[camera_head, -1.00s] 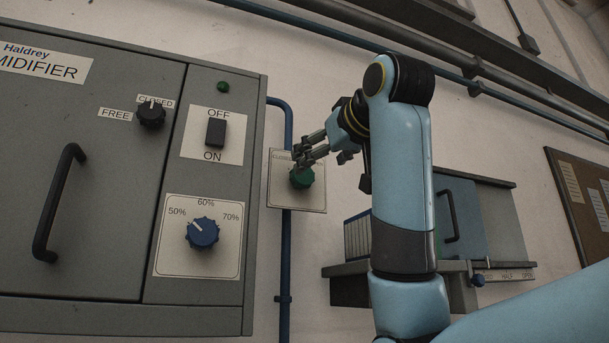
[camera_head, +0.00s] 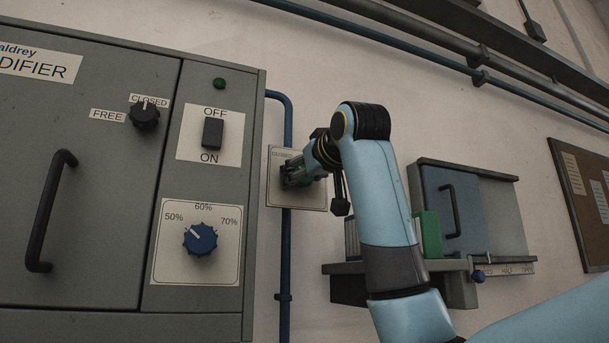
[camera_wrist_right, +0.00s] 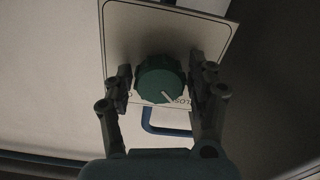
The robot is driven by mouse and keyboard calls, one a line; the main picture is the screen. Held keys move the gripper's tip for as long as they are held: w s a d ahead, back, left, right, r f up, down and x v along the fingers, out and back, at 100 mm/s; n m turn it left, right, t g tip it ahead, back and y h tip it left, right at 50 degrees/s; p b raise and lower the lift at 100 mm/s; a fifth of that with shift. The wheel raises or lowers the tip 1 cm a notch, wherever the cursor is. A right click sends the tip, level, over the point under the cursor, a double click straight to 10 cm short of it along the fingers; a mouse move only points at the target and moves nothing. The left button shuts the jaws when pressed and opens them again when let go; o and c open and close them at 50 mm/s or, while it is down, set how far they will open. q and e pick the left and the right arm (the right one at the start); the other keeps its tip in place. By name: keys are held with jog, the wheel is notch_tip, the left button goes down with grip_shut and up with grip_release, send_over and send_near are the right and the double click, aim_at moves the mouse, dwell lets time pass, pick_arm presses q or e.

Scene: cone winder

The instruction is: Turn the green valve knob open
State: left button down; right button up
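The green valve knob (camera_wrist_right: 160,80) sits on a pale plate (camera_head: 309,197) on the wall, right of the grey humidifier cabinet. In the wrist view its white pointer line slants to the lower right, toward a partly hidden label reading "CLOS…". My right gripper (camera_head: 293,174) is at the knob and mostly hides it in the head view. In the wrist view the right gripper's fingers (camera_wrist_right: 161,77) stand open on either side of the knob, with narrow gaps showing. My left gripper is not in view.
A blue pipe (camera_head: 287,260) runs vertically behind the plate. The cabinet (camera_head: 255,120) with its blue dial (camera_head: 201,239), black switch (camera_head: 213,132) and black knob (camera_head: 145,117) stands close on the left. A wall unit with a shelf (camera_head: 440,266) is at the lower right.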

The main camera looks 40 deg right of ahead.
jog(key=c, duration=0.8)
jog(key=shift+o, duration=0.2)
jog(key=shift+m, duration=0.4)
jog(key=m+b, duration=0.2)
jog(key=m, duration=0.1)
jog(key=shift+a+m, duration=0.1)
jog(key=shift+m, duration=0.3)
jog(key=m+b, duration=0.2)
jog(key=m, duration=0.2)
jog(key=shift+a+m, duration=0.1)
jog(key=shift+m, duration=0.2)
jog(key=m+b, duration=0.2)
jog(key=m, duration=0.2)
jog(key=shift+b, duration=0.3)
jog(key=m+b, duration=0.2)
jog(key=m, duration=0.2)
jog(key=shift+w+a+r, duration=0.1)
jog(key=shift+r, duration=0.05)
jog(key=shift+m, duration=0.5)
